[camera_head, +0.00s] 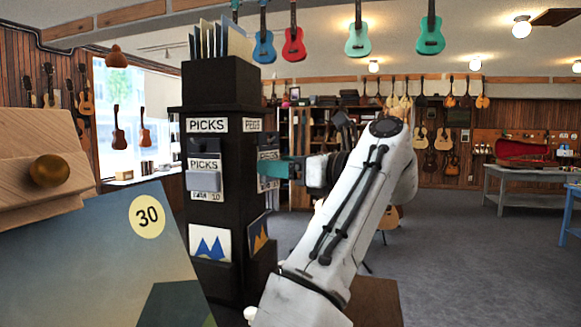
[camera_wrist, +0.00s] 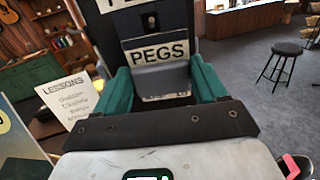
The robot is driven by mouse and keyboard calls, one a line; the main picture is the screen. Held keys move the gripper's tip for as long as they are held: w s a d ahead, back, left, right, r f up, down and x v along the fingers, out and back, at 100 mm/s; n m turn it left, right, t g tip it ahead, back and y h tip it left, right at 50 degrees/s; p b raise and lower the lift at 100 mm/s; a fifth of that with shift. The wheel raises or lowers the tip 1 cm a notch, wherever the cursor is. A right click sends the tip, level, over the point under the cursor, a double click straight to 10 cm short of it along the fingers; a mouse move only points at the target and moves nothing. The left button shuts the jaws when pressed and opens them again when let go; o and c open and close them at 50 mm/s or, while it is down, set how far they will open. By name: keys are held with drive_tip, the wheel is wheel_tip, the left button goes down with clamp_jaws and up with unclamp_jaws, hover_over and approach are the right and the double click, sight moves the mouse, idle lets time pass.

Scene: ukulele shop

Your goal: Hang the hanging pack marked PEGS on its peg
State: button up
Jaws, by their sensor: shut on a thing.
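The hanging pack marked PEGS (camera_wrist: 158,52) has a white label with black letters above a grey body. My gripper (camera_wrist: 163,88) has teal fingers, one on each side of the pack, and is shut on it. In the head view the pack (camera_head: 268,168) is at the right face of a dark display tower, partly hidden, with my gripper (camera_head: 292,169) at its right. A round silvery peg end (camera_wrist: 150,20) shows just above the pack's label in the wrist view. I cannot tell whether the pack's hole is around the peg. A small PEGS sign (camera_head: 253,125) is higher on that face.
The dark tower (camera_head: 222,85) also carries a PICKS pack (camera_head: 204,176) on its front face and cards in low pockets (camera_head: 210,243). A board marked 30 (camera_head: 110,250) stands close at left. A stool (camera_wrist: 280,62) stands farther off.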

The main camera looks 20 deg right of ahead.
drive_tip(key=shift+w+a+f+p, duration=0.3)
drive_tip(key=shift+w+a+p, duration=0.2)
drive_tip(key=shift+a, duration=0.25)
drive_tip(key=shift+f, duration=0.1)
idle(0.3)
drive_tip(key=o, duration=1.2)
